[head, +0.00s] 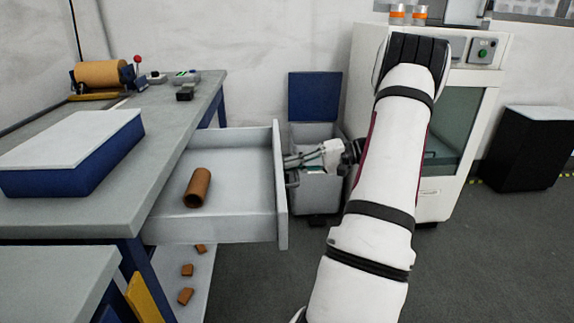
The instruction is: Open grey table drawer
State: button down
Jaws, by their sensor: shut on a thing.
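The grey table drawer (233,230) is pulled out from under the grey table (150,165) and stands open, its front panel facing right. A brown copper-coloured roll (198,187) lies inside it. My gripper (290,165) is at the outer side of the drawer's front panel and is shut on the drawer handle (291,181). The handle is small in view and partly hidden by the gripper's fingers.
A blue box with a light lid (80,140) sits on the tabletop. A grey bin with a raised blue lid (314,97) stands behind my gripper. A white cabinet (475,85) and black box (528,150) stand right. Open floor (490,260) lies at front right.

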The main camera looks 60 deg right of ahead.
jog(key=shift+s, duration=0.1)
jog(key=c, duration=1.7)
grip_release()
jog(key=shift+d, duration=0.15)
jog(key=v, duration=1.2)
jog(key=shift+f, duration=0.1)
